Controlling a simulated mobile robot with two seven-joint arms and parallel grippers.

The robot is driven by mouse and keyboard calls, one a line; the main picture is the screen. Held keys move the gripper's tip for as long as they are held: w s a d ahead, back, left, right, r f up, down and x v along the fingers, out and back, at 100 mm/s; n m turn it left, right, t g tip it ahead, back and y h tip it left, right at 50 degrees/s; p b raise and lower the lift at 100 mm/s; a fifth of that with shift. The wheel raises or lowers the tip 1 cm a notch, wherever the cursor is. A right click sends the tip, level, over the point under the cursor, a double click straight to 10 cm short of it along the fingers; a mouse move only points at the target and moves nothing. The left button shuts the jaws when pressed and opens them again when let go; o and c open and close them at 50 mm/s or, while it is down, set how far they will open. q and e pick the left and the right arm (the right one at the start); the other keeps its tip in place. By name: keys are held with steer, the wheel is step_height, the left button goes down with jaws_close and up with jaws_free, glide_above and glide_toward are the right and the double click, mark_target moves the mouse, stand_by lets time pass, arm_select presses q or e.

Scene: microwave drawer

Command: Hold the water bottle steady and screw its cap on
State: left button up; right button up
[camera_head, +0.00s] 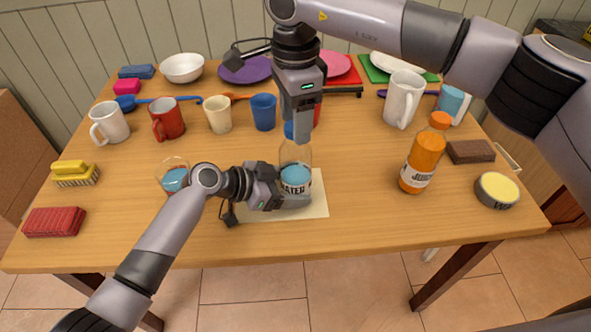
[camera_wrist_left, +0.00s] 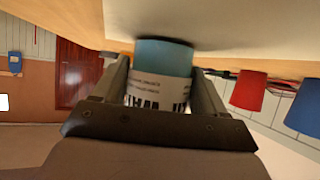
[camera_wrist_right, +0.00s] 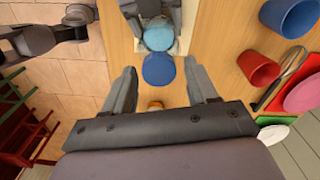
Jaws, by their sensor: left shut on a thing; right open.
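The clear water bottle (camera_head: 295,178), with light blue water and a white label, stands upright on a pale mat (camera_head: 314,204). My left gripper (camera_head: 278,188) is shut around its lower body from the left; its label and light blue water fill the left wrist view (camera_wrist_left: 160,65). The blue cap (camera_head: 289,131) is at the top of the bottle; how it sits on the neck is hidden. My right gripper (camera_head: 301,138) points down over the bottle, open. In the right wrist view the cap (camera_wrist_right: 158,70) lies between its two spread fingertips, with gaps both sides.
An orange juice bottle (camera_head: 424,158) stands to the right, near a yellow-topped tub (camera_head: 497,190). A glass of blue liquid (camera_head: 174,178) is left of the bottle, close to my left arm. Cups (camera_head: 263,112) and mugs stand behind. The front table edge is clear.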

steer(key=n, duration=1.9)
steer(key=shift+n, duration=0.3)
steer(key=shift+c, duration=0.3)
steer(key=c, duration=1)
